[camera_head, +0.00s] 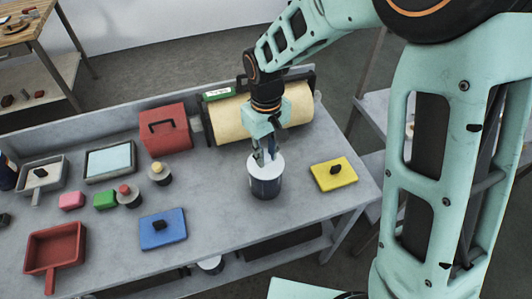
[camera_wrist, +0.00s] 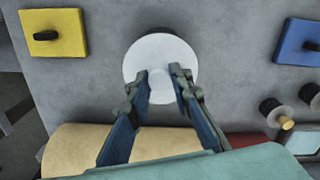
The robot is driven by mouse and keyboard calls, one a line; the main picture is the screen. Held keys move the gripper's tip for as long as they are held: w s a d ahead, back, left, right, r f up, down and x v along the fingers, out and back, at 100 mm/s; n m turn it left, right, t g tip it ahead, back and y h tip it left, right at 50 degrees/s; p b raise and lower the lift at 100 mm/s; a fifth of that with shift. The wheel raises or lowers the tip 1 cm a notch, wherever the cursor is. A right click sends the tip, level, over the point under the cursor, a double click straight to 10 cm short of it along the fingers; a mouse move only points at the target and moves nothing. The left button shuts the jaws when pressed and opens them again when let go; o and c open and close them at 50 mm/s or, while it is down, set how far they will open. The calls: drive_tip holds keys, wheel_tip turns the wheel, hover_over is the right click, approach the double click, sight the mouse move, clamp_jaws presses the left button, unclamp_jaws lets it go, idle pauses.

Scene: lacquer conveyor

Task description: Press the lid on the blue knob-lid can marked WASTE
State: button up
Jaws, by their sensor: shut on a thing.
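A dark blue can (camera_head: 265,187) stands upright on the grey bench, right of centre in the head view. A round white lid (camera_head: 267,170) is at its top. I cannot tell whether the lid is fully seated. Any WASTE marking is too small to read. In the wrist view, the lid (camera_wrist: 160,48) hides the can body below it. My gripper (camera_head: 265,158) points down from above the can. Its fingers (camera_wrist: 160,78) are shut on the pale knob (camera_wrist: 160,84) in the middle of the lid.
A cream roll (camera_head: 226,121) lies just behind the can. A yellow plate with a black handle (camera_head: 334,173) is at right, a blue one (camera_head: 163,228) at front left. A red box (camera_head: 165,129), small jars and coloured blocks stand further left. Bare bench surrounds the can's front.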

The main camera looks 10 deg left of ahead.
idle(0.4)
drive_tip(key=o, duration=1)
drive_tip(key=shift+o, duration=0.5)
drive_tip(key=o, duration=0.4)
drive_tip(key=shift+r, duration=0.1)
drive_tip(key=shift+r+p, duration=2.45)
drive_tip(key=shift+r, duration=0.95)
clamp_jaws()
